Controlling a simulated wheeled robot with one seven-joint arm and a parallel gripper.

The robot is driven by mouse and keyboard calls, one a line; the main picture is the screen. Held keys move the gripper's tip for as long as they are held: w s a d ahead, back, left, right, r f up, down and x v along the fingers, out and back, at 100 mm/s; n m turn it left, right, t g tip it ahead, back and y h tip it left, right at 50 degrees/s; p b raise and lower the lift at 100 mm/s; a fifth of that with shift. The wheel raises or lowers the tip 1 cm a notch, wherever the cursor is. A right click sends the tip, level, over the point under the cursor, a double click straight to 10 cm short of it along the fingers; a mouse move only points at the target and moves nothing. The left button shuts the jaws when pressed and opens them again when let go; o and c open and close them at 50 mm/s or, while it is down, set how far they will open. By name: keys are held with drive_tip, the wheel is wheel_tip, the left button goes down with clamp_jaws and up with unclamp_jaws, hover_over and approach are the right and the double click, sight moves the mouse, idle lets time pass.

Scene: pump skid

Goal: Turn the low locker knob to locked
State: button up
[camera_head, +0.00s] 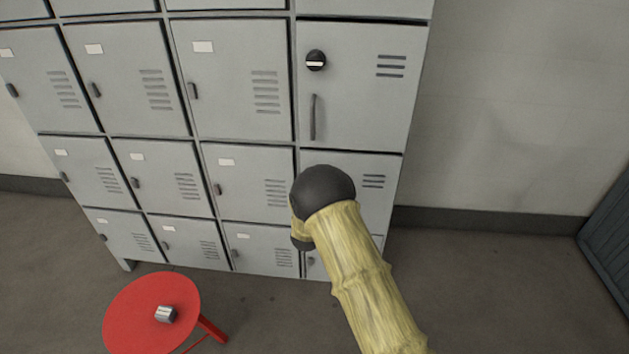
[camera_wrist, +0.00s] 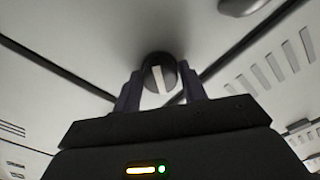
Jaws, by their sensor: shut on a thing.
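The low locker knob (camera_wrist: 160,74) is a round dark knob with a white stripe, seen in the wrist view. Its stripe runs nearly upright in that picture, tilted a little. My gripper (camera_wrist: 161,85) is shut on the knob, with one dark finger on each side of it. In the head view my arm covers the gripper and the low knob. Part of the low locker door (camera_head: 371,166) shows above and beside my arm.
Above it, another locker door (camera_head: 357,125) has a black knob (camera_head: 316,60) with a level white stripe and a handle (camera_head: 313,117). Grey lockers spread left. A red round stool (camera_head: 130,315) holding a small metal piece (camera_head: 166,314) stands at lower left. Floor at right is clear.

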drive_tip(key=n+p, duration=0.1)
drive_tip(key=n, duration=0.2)
drive_tip(key=shift+a+n, duration=0.1)
drive_tip(key=shift+n, duration=0.3)
drive_tip(key=shift+n+p, duration=0.35)
drive_tip(key=shift+n, duration=1.45)
drive_tip(key=o, duration=1)
drive_tip(key=shift+s, duration=0.1)
drive_tip(key=s, duration=1.1)
drive_tip(key=s+p, duration=0.1)
drive_tip(key=s, duration=0.5)
drive_tip(key=shift+s+a, duration=0.1)
drive_tip(key=shift+a, duration=0.15)
